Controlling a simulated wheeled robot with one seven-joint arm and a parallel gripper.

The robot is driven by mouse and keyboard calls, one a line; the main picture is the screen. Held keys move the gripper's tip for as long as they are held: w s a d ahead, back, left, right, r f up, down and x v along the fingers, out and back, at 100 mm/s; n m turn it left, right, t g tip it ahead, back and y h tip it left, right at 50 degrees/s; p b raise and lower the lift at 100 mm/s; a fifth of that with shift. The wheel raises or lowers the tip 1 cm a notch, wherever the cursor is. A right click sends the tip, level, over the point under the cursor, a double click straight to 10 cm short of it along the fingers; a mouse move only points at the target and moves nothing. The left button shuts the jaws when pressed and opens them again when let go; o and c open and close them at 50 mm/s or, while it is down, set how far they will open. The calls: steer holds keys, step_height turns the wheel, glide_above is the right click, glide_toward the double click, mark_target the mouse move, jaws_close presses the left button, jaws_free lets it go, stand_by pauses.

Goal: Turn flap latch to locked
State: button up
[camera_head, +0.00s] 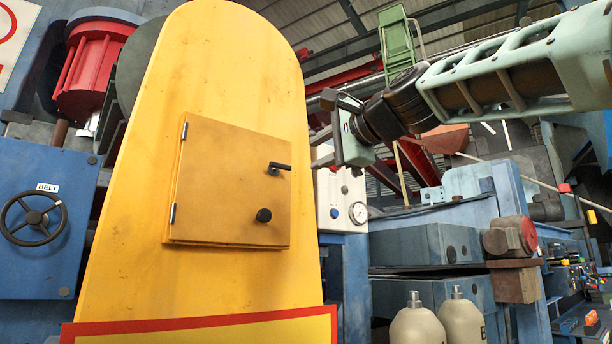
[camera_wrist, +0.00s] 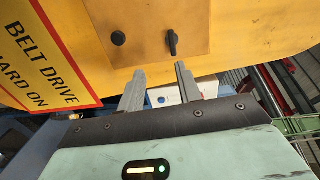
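A square yellow flap (camera_head: 230,190) is closed flush on the tall yellow guard, with hinges on its left edge. Its black latch handle (camera_head: 281,167) is near the right edge and lies about level, its free end to the right. A round black knob (camera_head: 263,215) is below it. In the wrist view the flap (camera_wrist: 145,22), latch (camera_wrist: 171,43) and knob (camera_wrist: 118,38) are beyond my fingertips. My gripper (camera_wrist: 160,70) is open and empty, its two grey fingers apart. It is to the right of the latch in the head view and not touching it.
A white box with a gauge (camera_head: 342,200) stands just right of the guard (camera_head: 220,70). A blue cabinet with a black handwheel (camera_head: 33,220) is at the left. Two cream bottles (camera_head: 415,322) stand at the lower right. The space before the flap is clear.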

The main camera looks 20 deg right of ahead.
steer(key=d+r, duration=0.1)
steer(key=r, duration=0.1)
steer(key=p, duration=1.2)
glide_toward(282, 166)
steer(key=shift+m, duration=0.3)
steer(key=x, duration=0.8)
steer(key=shift+w+a+r, duration=0.1)
steer(key=shift+w+r, duration=0.15)
steer(key=shift+w, duration=0.05)
steer(key=shift+f+p+x, duration=0.2)
steer(key=shift+p+x, duration=0.3)
steer(key=shift+x, duration=0.45)
jaws_close()
